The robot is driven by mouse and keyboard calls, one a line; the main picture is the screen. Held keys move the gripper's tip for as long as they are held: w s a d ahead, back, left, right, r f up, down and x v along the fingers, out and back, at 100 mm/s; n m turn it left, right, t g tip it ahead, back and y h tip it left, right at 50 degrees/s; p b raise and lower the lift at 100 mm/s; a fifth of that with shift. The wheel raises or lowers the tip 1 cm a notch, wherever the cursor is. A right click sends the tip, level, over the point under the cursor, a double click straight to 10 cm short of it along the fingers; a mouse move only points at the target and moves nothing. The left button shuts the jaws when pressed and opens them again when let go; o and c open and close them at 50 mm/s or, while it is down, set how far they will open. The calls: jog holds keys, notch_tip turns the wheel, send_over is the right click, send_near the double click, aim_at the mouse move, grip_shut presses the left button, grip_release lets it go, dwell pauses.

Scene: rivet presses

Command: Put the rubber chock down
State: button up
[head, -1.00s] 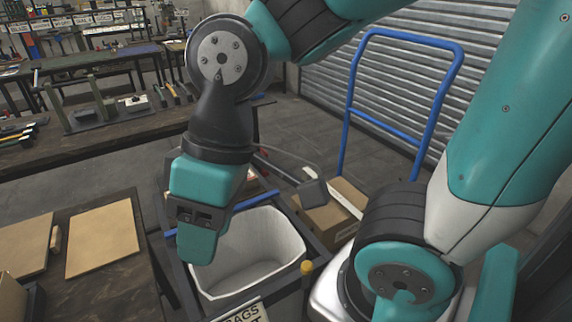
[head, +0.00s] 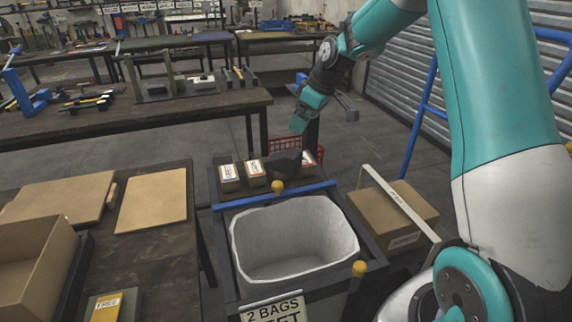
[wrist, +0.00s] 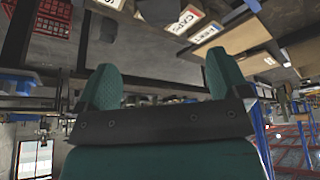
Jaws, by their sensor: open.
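A dark lump (head: 286,165), which looks like the rubber chock, sits among the small labelled boxes at the back of the cart in the head view. A dark shape also shows at the top of the wrist view (wrist: 156,9), cut off by the edge. My gripper (head: 298,124) is above and behind it, pointing down, with clear space between. In the wrist view my two green fingers (wrist: 158,88) stand wide apart with nothing between them. The chock's underside is hidden.
Small boxes (head: 229,178) flank the dark lump, with a red crate (head: 290,144) behind. A lined bin (head: 295,272) stands in front and a cardboard box (head: 392,217) at right. A dark ribbed block (wrist: 43,40) shows in the wrist view. A workbench (head: 165,124) stands behind left.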

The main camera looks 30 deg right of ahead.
aim_at(285, 153)
jog(key=p+x, duration=0.1)
jog(key=x, duration=0.9)
jog(key=shift+a+f, duration=0.1)
jog(key=shift+f, duration=0.05)
jog(key=p+x, duration=0.1)
jog(key=x, duration=0.4)
jog(key=shift+w, duration=0.25)
jog(key=c, duration=1.1)
jog(key=shift+c, duration=0.9)
